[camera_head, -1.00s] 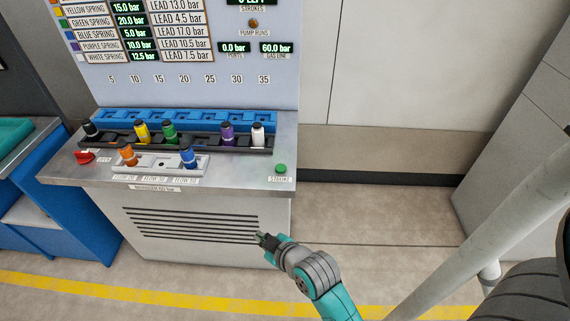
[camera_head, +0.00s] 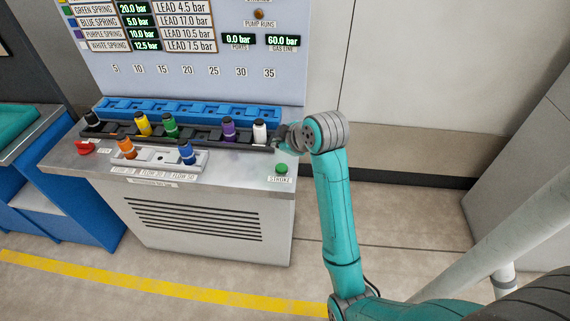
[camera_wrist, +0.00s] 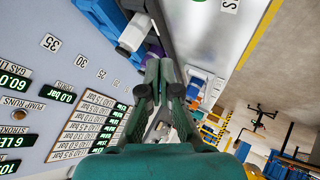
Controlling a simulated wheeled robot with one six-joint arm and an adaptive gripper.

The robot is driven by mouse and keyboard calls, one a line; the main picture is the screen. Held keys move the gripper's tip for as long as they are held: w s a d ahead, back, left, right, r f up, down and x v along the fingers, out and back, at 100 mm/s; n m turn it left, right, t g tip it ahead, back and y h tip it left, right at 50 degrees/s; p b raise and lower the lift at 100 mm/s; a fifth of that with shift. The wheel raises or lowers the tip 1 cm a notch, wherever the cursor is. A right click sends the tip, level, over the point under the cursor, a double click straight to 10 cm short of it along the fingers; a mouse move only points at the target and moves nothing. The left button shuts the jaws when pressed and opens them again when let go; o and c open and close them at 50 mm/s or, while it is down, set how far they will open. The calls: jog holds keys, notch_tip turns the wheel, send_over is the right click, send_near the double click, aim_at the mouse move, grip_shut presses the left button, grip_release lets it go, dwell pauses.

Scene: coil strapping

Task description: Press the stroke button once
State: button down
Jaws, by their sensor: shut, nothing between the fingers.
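The green stroke button (camera_head: 281,169) sits at the front right corner of the grey bench top, with the STROKE label below it in the head view. My gripper (camera_head: 280,134) is at the right end of the cartridge row, beside the white cartridge (camera_head: 260,132) and behind the button in the picture. It is apart from the button. In the wrist view my gripper's fingers (camera_wrist: 161,66) are together with nothing between them, and the white cartridge (camera_wrist: 134,34) shows near their tips.
Yellow (camera_head: 143,125), green (camera_head: 170,126) and purple (camera_head: 229,130) cartridges stand in the dark rack. Orange (camera_head: 127,148) and blue (camera_head: 187,152) ones stand in the front holder. A red knob (camera_head: 85,147) is at the left. The upright display panel (camera_head: 190,85) rises behind.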

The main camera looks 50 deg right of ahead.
aim_at(282, 168)
jog(key=shift+d+r, duration=0.65)
jog(key=shift+d, duration=0.05)
jog(key=shift+f, duration=4.4)
jog(key=shift+f, duration=0.15)
jog(key=shift+f, duration=0.3)
jog(key=shift+f, duration=0.5)
jog(key=shift+r, duration=0.95)
